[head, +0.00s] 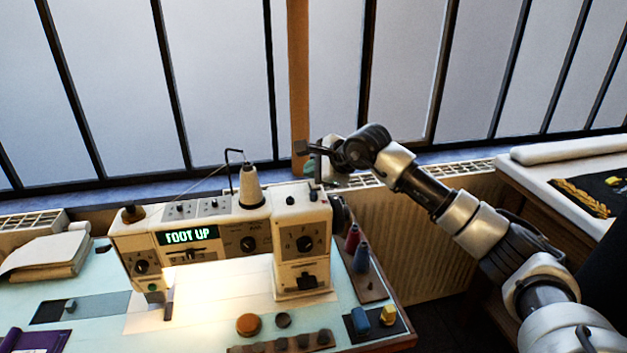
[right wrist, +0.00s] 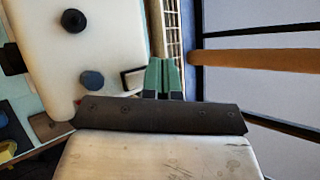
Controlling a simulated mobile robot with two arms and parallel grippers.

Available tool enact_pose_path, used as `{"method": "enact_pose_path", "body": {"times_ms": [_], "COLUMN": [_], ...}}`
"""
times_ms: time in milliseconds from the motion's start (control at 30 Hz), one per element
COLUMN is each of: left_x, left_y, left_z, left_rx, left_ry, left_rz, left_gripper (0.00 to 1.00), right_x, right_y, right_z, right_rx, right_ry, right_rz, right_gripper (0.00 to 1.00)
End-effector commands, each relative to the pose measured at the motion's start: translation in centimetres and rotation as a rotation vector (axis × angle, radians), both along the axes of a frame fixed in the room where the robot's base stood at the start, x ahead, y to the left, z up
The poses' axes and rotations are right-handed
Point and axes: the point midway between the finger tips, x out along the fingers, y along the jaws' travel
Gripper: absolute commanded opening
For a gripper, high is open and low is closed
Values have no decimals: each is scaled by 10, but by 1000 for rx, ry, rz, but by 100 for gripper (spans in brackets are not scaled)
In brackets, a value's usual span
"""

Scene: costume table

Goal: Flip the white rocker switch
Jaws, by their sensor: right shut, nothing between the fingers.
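A cream sewing machine (head: 290,240) stands on the table, its display reading "FOOT UP". In the right wrist view, a small white piece in a dark frame (right wrist: 133,78), which looks like the white rocker switch, sits at the edge of the machine's pale housing (right wrist: 85,40). I cannot make it out in the head view. My right gripper (head: 312,167) is above and behind the machine's right end. Its green fingertips (right wrist: 164,76) are shut and empty, just right of the white piece in the wrist view; I cannot tell whether they touch. My left gripper is not in view.
A thread cone (head: 251,187) and bent wire guide rise from the machine's top. Red and blue spools (head: 361,258) stand at its right. Knobs (head: 248,324) lie in front. A radiator (head: 425,250) and barred window are behind. Folded cloth (head: 45,253) lies left.

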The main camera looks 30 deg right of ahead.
Motion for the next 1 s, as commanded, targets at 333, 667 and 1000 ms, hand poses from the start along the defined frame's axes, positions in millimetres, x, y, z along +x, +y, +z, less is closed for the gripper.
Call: {"method": "enact_pose_path", "body": {"times_ms": [333, 667, 1000], "left_x": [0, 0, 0], "left_y": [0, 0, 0], "left_z": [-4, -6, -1], "left_rx": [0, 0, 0], "left_ry": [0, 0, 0], "left_rz": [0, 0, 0], "left_gripper": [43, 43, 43], "right_x": [1, 1, 0], "right_y": [0, 0, 0], "right_z": [-5, -7, 2], "right_rx": [0, -1, -1], "right_ry": [0, 1, 1], "right_rz": [0, 0, 0], "right_gripper": [0, 0, 0]}}
